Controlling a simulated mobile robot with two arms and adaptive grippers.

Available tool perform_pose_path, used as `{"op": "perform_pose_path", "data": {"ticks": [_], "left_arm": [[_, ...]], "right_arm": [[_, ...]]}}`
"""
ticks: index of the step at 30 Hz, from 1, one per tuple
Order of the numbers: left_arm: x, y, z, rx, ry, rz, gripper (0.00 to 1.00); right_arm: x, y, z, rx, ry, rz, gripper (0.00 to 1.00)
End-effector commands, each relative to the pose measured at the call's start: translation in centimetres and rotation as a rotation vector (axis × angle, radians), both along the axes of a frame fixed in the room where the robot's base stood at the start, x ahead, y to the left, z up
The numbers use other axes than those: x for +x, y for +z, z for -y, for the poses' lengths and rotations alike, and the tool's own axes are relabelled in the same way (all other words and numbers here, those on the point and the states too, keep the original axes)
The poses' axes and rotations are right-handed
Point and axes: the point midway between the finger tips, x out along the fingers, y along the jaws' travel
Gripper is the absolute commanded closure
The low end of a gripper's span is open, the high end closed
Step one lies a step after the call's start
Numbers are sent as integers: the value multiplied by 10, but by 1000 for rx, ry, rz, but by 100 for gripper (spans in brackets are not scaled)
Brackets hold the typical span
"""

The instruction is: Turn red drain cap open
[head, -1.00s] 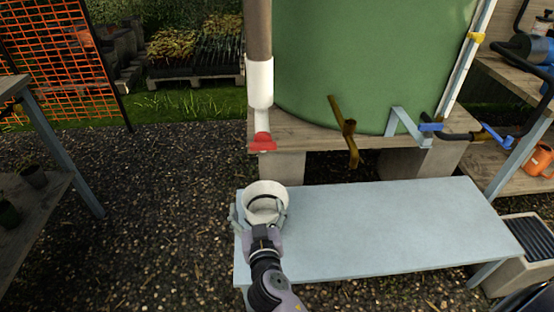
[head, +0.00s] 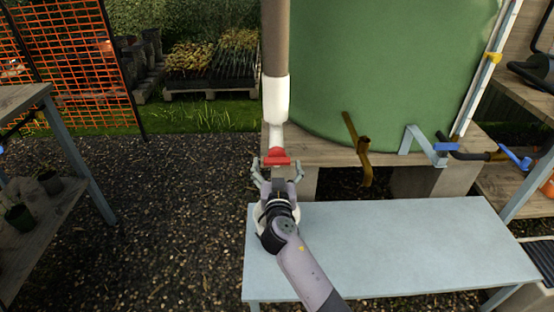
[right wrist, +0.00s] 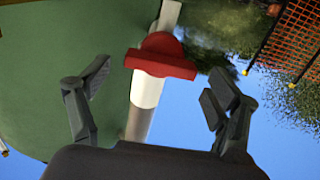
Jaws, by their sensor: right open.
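The red drain cap (head: 278,156) is at the lower end of the white pipe (head: 276,100), beside the green tank (head: 390,70). It also shows in the right wrist view (right wrist: 161,56), with a wide red grip bar across it. My right gripper (head: 278,168) is open, with one finger on each side of the cap. In the right wrist view its fingers (right wrist: 160,88) stand apart, and neither visibly touches the cap. My left gripper is not in view.
A brown tap lever (head: 360,150) and a blue-handled valve (head: 446,147) are to the right. Gravel ground (head: 150,220) lies open to the left.

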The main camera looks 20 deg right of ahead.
Motion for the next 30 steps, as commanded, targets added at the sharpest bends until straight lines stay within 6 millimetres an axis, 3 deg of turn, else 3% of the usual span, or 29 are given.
{"op": "perform_pose_path", "data": {"ticks": [6,17,30], "left_arm": [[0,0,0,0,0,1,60],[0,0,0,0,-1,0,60],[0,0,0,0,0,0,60]], "right_arm": [[24,0,7,0,0,0,17],[28,0,8,1,0,0,17],[28,0,8,1,0,-1,46]]}}
